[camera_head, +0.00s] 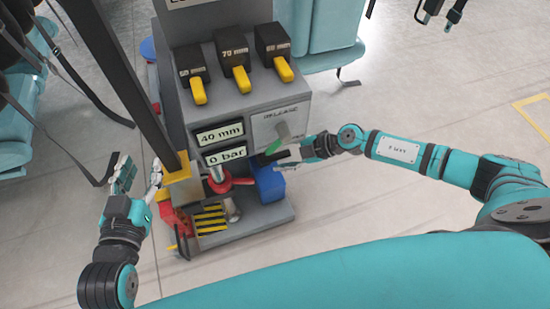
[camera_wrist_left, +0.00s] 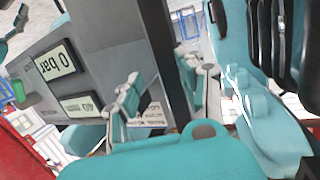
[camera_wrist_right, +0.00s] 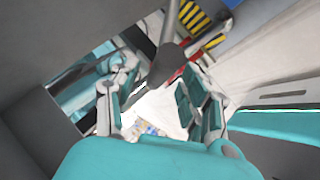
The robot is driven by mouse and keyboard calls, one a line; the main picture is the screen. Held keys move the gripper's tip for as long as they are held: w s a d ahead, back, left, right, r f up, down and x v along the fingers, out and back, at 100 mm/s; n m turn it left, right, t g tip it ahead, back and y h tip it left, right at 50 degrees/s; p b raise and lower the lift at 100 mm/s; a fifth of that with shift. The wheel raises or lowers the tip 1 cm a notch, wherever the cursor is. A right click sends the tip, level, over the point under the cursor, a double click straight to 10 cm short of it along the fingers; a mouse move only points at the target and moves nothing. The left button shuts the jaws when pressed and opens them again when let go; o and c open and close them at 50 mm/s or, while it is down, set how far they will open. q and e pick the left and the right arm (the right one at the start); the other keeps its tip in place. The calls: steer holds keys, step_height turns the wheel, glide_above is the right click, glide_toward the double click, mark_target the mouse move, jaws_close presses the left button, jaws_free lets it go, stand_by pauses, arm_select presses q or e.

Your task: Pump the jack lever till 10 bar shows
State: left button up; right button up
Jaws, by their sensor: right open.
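The grey jack unit (camera_head: 250,105) stands in the middle of the head view. Its pressure display (camera_head: 226,155) reads 0 bar, and this also shows turned in the left wrist view (camera_wrist_left: 60,58). The height display (camera_head: 219,134) reads 40 mm. A dark bar, seemingly the jack lever (camera_head: 270,158), runs from a red collar (camera_head: 225,184) toward my right gripper (camera_head: 307,152). My right gripper is open; a dark bar (camera_wrist_right: 165,65) shows ahead between its fingers, contact unclear. My left gripper (camera_head: 139,176) is open and empty, left of the unit, by a dark post (camera_head: 128,75).
A release lever with a green grip (camera_head: 273,146) is on the unit's front, close above the dark bar. A blue box (camera_head: 268,182) is below it. Three yellow-handled levers (camera_head: 240,79) sit higher. Teal seats (camera_head: 318,28) stand behind. Floor at right is clear.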

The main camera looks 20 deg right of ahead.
steer(key=shift+x, duration=1.1)
arm_select(q)
steer(key=r, duration=0.1)
steer(key=r+t, duration=0.2)
steer(key=shift+w+d, duration=0.3)
arm_select(e)
jaws_close()
